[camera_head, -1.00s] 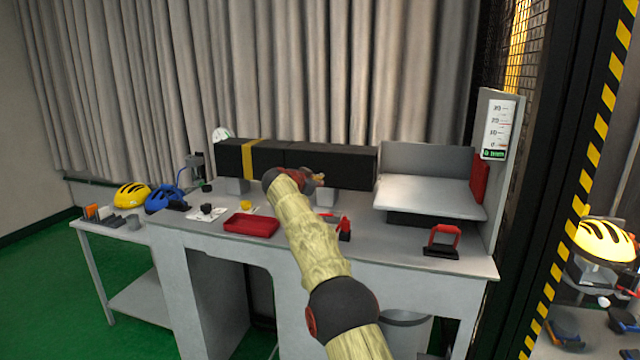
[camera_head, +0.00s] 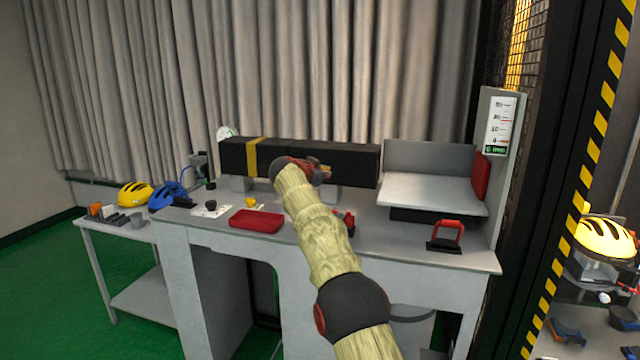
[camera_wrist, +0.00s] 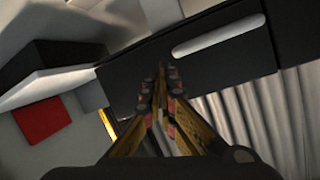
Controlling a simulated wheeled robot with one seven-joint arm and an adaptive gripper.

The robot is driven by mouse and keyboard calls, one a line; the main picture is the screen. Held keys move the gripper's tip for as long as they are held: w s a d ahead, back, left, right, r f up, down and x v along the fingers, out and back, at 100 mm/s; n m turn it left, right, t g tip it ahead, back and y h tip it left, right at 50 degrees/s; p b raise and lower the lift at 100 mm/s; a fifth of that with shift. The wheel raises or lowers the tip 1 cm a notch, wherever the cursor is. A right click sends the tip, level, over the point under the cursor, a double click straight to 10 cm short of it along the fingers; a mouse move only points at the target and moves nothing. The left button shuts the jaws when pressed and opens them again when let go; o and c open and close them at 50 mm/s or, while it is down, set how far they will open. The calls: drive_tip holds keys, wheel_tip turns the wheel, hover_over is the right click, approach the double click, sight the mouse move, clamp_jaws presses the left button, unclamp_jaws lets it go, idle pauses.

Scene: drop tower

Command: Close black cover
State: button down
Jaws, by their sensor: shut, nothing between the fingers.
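A long black box-like cover (camera_head: 345,158) runs along the back of the bench in two sections, with a yellow band (camera_head: 251,157) around its left one. In the head view its front looks flat; I cannot tell how far it is open. In the wrist view a dark panel (camera_wrist: 255,62) with a pale elongated strip (camera_wrist: 215,37) fills the upper right. My gripper (camera_head: 326,171) is in front of the right section, near its left end. In the wrist view my gripper's fingers (camera_wrist: 163,75) meet at the tips, empty, over the dark panel. Contact is unclear.
A white platform (camera_head: 430,193) with a red side piece (camera_head: 481,176) stands to the right. A red tray (camera_head: 256,221), a red-handled block (camera_head: 446,236) and small items lie on the bench (camera_head: 375,240).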

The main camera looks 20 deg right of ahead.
drive_tip(key=s+a+f, duration=0.1)
drive_tip(key=f, duration=0.1)
drive_tip(key=s+a+f, duration=0.1)
drive_tip(key=f, duration=0.2)
drive_tip(key=s+a+f+b, duration=0.1)
drive_tip(key=a+f, duration=0.1)
drive_tip(key=f, duration=0.1)
drive_tip(key=shift+s+a, duration=0.1)
drive_tip(key=shift+s, duration=0.2)
drive_tip(key=s+r+n+g+y+p, duration=0.1)
drive_tip(key=s+r+n+g+y, duration=0.15)
drive_tip(key=s, duration=1.25)
drive_tip(key=s+r+n+g+y+p, duration=0.1)
drive_tip(key=s+r+n+y, duration=0.15)
drive_tip(key=s, duration=1.25)
drive_tip(key=s+a+f+n+y, duration=0.1)
drive_tip(key=s+a+f+n, duration=0.1)
drive_tip(key=s, duration=0.9)
drive_tip(key=s+a+f+n+g+y+p, duration=0.1)
drive_tip(key=s+a+f+n+y, duration=0.1)
drive_tip(key=s+f, duration=0.5)
drive_tip(key=s+a+f+n+y, duration=0.1)
drive_tip(key=s+a+f+n, duration=0.2)
drive_tip(key=s, duration=1.3)
wheel_tip(320, 180, down, 2)
drive_tip(key=a, duration=0.2)
drive_tip(key=shift+a+f+g+y+p, duration=0.15)
drive_tip(key=shift+a+g+y+p, duration=0.2)
drive_tip(key=shift+a+y+p, duration=0.05)
